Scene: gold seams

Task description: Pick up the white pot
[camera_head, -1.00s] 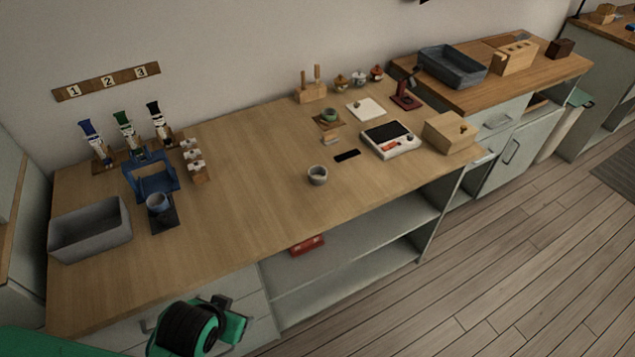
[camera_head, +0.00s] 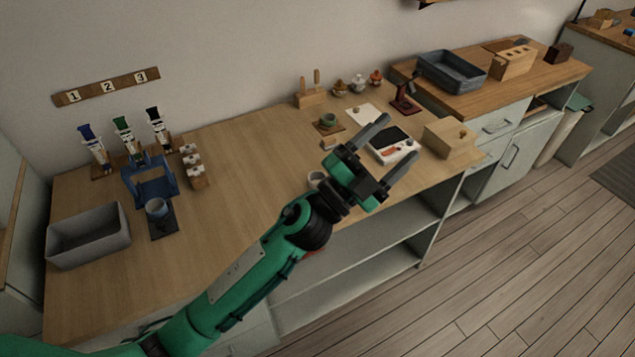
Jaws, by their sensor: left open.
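Several small lidded pots stand in a row at the back of the bench against the wall. The middle pot (camera_head: 358,84) looks pale, the left pot (camera_head: 340,88) has a brownish lid, and the right pot (camera_head: 376,78) is orange-red. They are too small to tell for sure which is the white one. My left gripper (camera_head: 399,137) is open and empty, its fingers pointing up and right over the scale-like device, in front of and apart from the pots. My right gripper is out of view.
A pale grey cup (camera_head: 315,178) is partly hidden behind my left gripper. A white-and-black device (camera_head: 408,148), a wooden box (camera_head: 450,139), a white tile (camera_head: 364,114) and a dark red stand (camera_head: 404,100) crowd the right end. The bench's middle (camera_head: 245,150) is clear.

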